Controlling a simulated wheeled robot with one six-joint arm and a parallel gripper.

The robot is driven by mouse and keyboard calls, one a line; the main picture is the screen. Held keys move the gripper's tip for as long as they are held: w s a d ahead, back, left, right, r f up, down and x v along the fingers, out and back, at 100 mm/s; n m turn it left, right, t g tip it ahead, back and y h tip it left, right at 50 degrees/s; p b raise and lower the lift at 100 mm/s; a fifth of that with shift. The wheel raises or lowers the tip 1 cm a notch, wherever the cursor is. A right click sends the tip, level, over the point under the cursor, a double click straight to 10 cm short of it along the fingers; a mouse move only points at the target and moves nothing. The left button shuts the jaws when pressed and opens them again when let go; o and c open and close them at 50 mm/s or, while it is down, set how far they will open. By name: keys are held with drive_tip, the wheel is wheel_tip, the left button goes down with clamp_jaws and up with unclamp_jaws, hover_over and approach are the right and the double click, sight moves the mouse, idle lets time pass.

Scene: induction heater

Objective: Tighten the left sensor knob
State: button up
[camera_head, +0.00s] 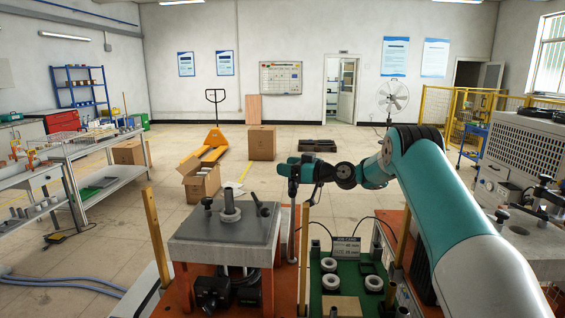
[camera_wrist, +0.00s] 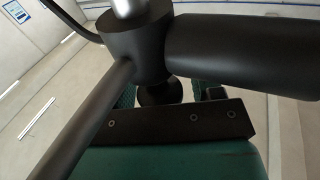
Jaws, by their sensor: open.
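A grey-topped stand (camera_head: 190,249) is left of centre in the head view. A dark knob-like part (camera_head: 207,203) is at its left, a grey upright spindle (camera_head: 230,208) in the middle, and a tilted dark part (camera_head: 261,208) at the right. I cannot tell for sure which is the sensor knob. My gripper (camera_head: 292,190) is open, small and dark in the head view, right of the stand's top and apart from these parts. No held object shows. The wrist view is filled by dark rods, a hub and teal casing; no sensor knob can be made out there.
Another grey machine (camera_head: 535,230) stands at far right. An open carton (camera_head: 199,180) and open floor lie behind.

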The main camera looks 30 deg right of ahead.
drive_tip(key=shift+w+a, duration=0.1)
drive_tip(key=shift+a, duration=0.05)
drive_tip(key=c, duration=0.9)
drive_tip(key=shift+o, duration=0.2)
drive_tip(key=shift+f+m+t+h+b, duration=0.15)
drive_tip(key=shift+m+t+h+b, duration=0.2)
drive_tip(key=shift+b, duration=0.35)
drive_tip(key=shift+d+r+m+t+h+b, duration=0.15)
drive_tip(key=shift+m+t+h+b, duration=0.3)
drive_tip(key=shift+m+h, duration=1.25)
drive_tip(key=shift+d+m+t+h+b, duration=0.3)
drive_tip(key=shift+m+h+b, duration=0.5)
drive_tip(key=shift+h, duration=1.6)
drive_tip(key=shift+d+r+m+t+h+b, duration=0.1)
drive_tip(key=shift+d+m+t+h+b, duration=0.2)
drive_tip(key=shift+m+h, duration=1.45)
drive_tip(key=shift+h, duration=0.6)
